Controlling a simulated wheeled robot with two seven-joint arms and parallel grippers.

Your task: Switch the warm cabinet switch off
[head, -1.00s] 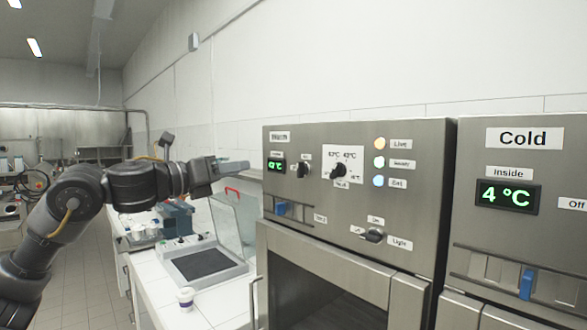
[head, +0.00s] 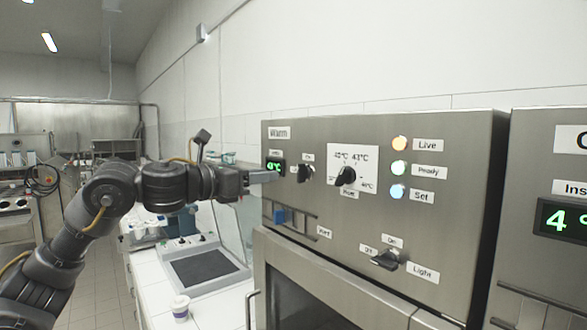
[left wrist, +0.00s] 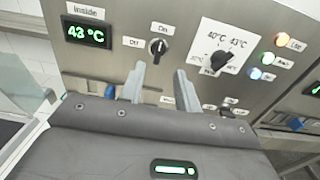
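The warm cabinet (head: 455,190) has a steel front panel with a green display (head: 275,166) reading 43 °C. Its black rotary switch (head: 305,173) sits right of the display. In the left wrist view the switch (left wrist: 158,47) has an "Off" label to its left and "On" above; its handle stands roughly upright. My left gripper (head: 272,177) is just left of the switch in the head view. In the left wrist view its two fingers (left wrist: 160,82) are apart and empty, with the switch showing beyond the gap. My right gripper is not in view.
A temperature dial (head: 346,176) sits right of the switch, with lit Live, Ready and Set lamps beyond. A light switch (head: 386,260) and a blue vent slider (head: 280,216) are lower. A cold cabinet (head: 540,150) stands at right.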

